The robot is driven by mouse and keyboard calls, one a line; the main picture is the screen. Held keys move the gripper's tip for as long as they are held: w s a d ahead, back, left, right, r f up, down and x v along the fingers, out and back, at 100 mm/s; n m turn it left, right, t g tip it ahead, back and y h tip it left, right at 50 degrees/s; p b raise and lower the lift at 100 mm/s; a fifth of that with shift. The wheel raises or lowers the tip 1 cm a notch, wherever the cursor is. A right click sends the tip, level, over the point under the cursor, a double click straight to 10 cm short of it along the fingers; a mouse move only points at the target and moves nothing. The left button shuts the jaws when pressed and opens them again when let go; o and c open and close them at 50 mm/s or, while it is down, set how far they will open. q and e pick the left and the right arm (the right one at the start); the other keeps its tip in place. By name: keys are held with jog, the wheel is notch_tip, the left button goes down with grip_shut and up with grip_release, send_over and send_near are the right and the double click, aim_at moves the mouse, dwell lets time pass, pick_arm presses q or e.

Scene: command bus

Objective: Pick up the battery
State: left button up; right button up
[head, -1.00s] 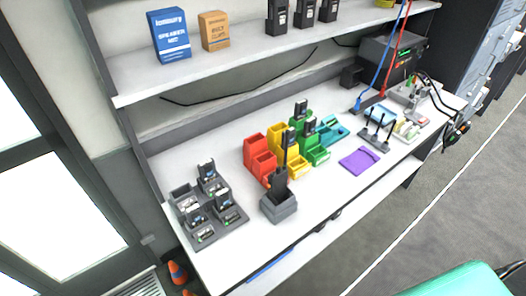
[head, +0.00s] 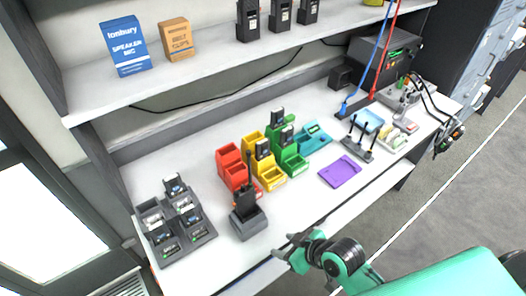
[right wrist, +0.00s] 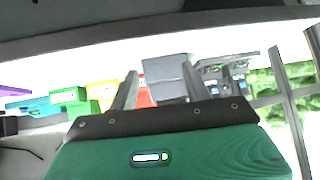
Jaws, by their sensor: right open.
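Several dark batteries with pale labels sit in a grey multi-bay charger (head: 190,241) at the left of the white workbench; one battery (head: 174,185) stands in its back bay. Dark battery-like blocks also stand in the green (head: 293,165) and yellow (head: 267,182) bins; I cannot tell which battery is meant. My right gripper (head: 286,250) is open and empty at the bench's front edge, right of a single charger (head: 248,224) holding a black radio (head: 245,200). In the right wrist view its fingers (right wrist: 160,86) are apart, with a grey block beyond them. My left gripper is not in view.
A shelf (head: 95,100) with boxes and radios overhangs the back. Bare bench lies between the single charger and the cloth.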

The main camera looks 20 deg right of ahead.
jog(key=w+t, duration=0.1)
jog(key=w+r+y, duration=0.1)
jog(key=w, duration=0.1)
jog(key=w+a+n+t+y, duration=0.1)
jog(key=w, duration=0.1)
jog(key=shift+w+a+r+t, duration=0.1)
jog(key=shift+r+t, duration=0.2)
jog(key=shift+r, duration=0.05)
jog(key=w+d+r+t+y, duration=0.1)
jog(key=w+t, duration=0.1)
jog(key=w, duration=0.1)
jog(key=m+t+h, duration=0.2)
jog(key=m+t, duration=0.1)
jog(key=t, duration=0.2)
send_near(266, 150)
jog(key=shift+p+x, duration=0.65)
jog(key=shift+x, duration=3.25)
jog(key=shift+a+r, duration=0.1)
grip_shut()
